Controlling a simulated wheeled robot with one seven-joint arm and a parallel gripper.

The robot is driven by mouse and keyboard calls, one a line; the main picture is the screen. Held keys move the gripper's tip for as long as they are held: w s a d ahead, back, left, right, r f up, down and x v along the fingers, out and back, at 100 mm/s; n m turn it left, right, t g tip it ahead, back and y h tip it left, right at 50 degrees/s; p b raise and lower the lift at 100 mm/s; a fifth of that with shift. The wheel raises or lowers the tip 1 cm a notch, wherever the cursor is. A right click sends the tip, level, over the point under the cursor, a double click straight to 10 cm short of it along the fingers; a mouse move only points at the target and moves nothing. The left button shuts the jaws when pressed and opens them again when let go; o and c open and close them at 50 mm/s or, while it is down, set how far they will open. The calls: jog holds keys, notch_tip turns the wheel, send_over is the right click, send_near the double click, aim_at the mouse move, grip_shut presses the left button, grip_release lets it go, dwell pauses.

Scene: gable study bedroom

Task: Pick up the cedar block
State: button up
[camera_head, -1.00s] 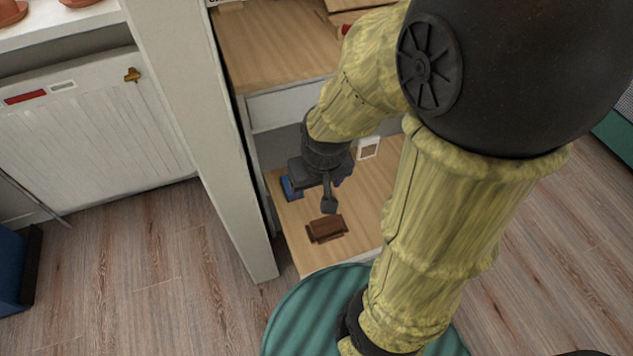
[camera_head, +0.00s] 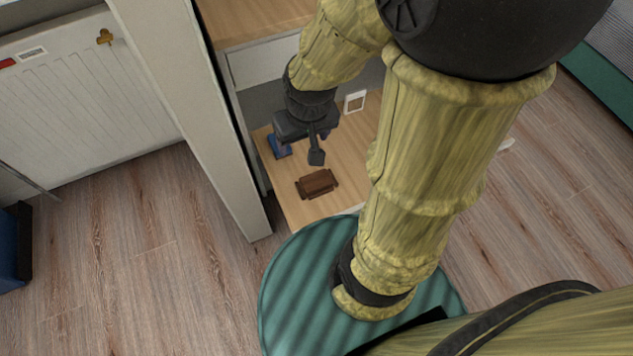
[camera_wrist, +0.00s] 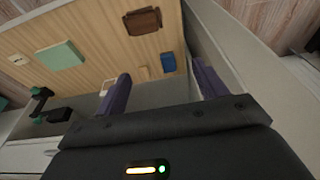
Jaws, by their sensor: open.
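A reddish-brown wooden piece, which I take to be the cedar block (camera_head: 317,184), lies near the front of the low wooden shelf board (camera_head: 345,137). A darker, wider layer shows under or around it, and I cannot tell whether it is separate. It also shows at the top of the wrist view (camera_wrist: 142,20). My gripper (camera_head: 304,141) is above the board, behind the brown piece and apart from it. In the wrist view its two purple fingers (camera_wrist: 163,86) are spread with nothing held between them.
A white frame (camera_head: 355,101) stands farther back. A green flat item (camera_wrist: 61,55) lies on the board. A white side panel (camera_head: 185,105) and an upper shelf (camera_head: 250,22) bound the space.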

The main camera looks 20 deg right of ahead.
jog(key=p+v, duration=0.2)
jog(key=w+p+v, duration=0.1)
jog(key=p+v, duration=0.1)
jog(key=shift+r+p, duration=0.35)
jog(key=shift+r, duration=0.05)
